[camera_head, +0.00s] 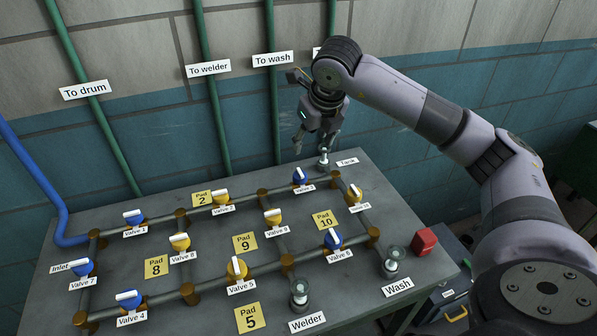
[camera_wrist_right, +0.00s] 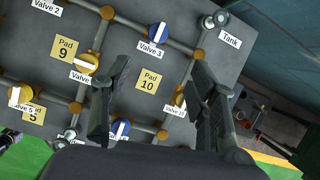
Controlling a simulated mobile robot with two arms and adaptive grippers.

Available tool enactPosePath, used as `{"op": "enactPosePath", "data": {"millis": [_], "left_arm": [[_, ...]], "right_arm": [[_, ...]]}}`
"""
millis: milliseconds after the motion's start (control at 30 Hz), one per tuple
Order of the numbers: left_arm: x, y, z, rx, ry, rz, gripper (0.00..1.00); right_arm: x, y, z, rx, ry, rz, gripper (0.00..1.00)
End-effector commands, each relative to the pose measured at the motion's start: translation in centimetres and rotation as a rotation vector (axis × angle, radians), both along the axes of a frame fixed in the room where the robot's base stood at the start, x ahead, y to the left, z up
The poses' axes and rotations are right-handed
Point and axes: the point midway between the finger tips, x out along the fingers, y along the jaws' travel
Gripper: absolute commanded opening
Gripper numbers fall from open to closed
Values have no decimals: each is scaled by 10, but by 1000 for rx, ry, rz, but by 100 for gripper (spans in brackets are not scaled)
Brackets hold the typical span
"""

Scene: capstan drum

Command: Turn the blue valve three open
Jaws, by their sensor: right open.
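The blue valve three (camera_head: 300,177) sits on the far pipe of the grey table, with a white handle on top. Its label is partly legible in the head view. In the wrist view valve three (camera_wrist_right: 157,34) shows clearly above its "Valve 3" label, its white handle lying across the pipe. My right gripper (camera_head: 312,145) is open and empty, pointing down above the table's far edge near the Tank fitting, apart from the valve. In the wrist view its fingers (camera_wrist_right: 160,78) are spread, with the Pad 10 label between them.
Other blue and yellow valves stand on the pipe grid, such as yellow valve 10 (camera_head: 354,194) and blue valve 6 (camera_head: 333,239). The Tank fitting (camera_head: 323,160) stands at the far corner. A red box (camera_head: 424,241) sits at the right edge. Green pipes run up the wall behind.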

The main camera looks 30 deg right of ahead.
Motion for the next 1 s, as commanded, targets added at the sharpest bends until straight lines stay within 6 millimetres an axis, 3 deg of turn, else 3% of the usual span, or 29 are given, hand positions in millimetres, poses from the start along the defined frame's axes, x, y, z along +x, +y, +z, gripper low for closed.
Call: {"op": "enactPosePath", "data": {"millis": [700,1000], "left_arm": [[-4,0,30,0,5,0,53],[-4,0,33,0,5,0,53]], "right_arm": [[53,-10,-131,4,4,6,53],[63,-12,-154,4,1,6,53]]}}
